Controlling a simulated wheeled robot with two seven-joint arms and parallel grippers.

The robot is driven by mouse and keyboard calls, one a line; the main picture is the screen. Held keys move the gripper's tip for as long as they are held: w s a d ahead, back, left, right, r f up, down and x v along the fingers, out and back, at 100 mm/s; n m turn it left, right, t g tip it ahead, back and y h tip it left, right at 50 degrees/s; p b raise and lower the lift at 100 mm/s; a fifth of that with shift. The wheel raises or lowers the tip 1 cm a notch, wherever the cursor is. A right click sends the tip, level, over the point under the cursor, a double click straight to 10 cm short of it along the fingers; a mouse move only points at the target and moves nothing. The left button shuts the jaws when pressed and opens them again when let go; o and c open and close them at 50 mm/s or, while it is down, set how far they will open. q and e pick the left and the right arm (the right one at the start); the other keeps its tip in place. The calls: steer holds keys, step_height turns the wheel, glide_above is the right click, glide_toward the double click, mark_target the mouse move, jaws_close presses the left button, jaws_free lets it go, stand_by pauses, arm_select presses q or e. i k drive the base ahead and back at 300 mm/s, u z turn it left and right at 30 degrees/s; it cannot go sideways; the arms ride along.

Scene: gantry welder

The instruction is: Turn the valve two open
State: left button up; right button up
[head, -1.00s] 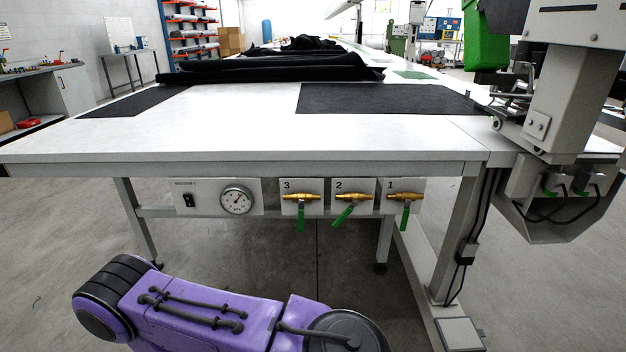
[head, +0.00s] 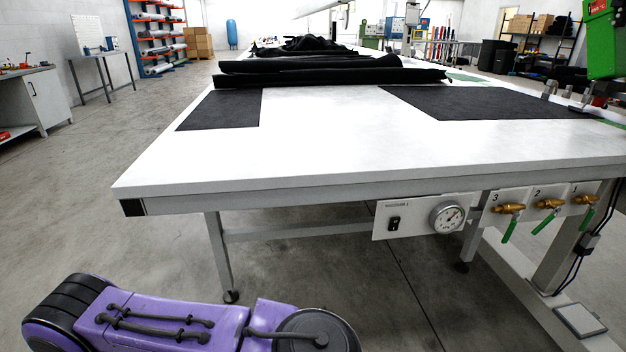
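Valve two (head: 549,204) is the brass valve on the middle white plate marked 2, under the table's front edge at the right of the head view. Its green lever (head: 545,222) hangs down and slants to the left. Valve three (head: 508,208) is to its left and valve one (head: 584,198) to its right, each with a green lever pointing downward. Neither of my grippers shows. A purple and black link of my arm lies at the bottom left, well apart from the valves.
A gauge panel (head: 418,217) with a switch and round dial is left of the valves. The large white table (head: 300,150) carries black fabric. A table leg (head: 576,240) with cables stands below valve one.

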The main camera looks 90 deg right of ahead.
mark_target(539, 228)
steer(key=i, duration=0.85)
steer(key=z, duration=4.95)
steer(key=i, duration=1.05)
